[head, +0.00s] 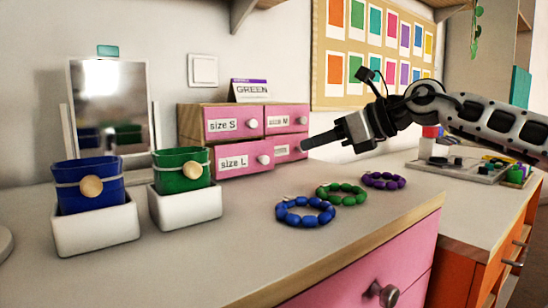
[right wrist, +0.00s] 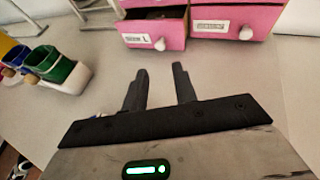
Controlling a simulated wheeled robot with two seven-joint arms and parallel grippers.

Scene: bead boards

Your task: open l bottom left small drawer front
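The size L drawer (head: 235,162) is the bottom left pink front of a small wooden drawer unit (head: 190,123). It stands pulled out somewhat past the other fronts. In the right wrist view the size L drawer (right wrist: 136,39) shows its inside behind the front, and its white knob (right wrist: 160,44) is free. My right gripper (head: 308,144) is in front of and to the right of the unit. In the right wrist view my right gripper (right wrist: 160,78) is open and empty, its fingers short of the knob and apart from it. My left gripper is out of view.
Blue (head: 305,212), green (head: 341,194) and purple (head: 384,181) bead bracelets lie on the counter. A blue cup (head: 90,190) and a green cup (head: 182,172) stand in white holders at left, near a mirror (head: 110,105). The counter before the drawers is clear.

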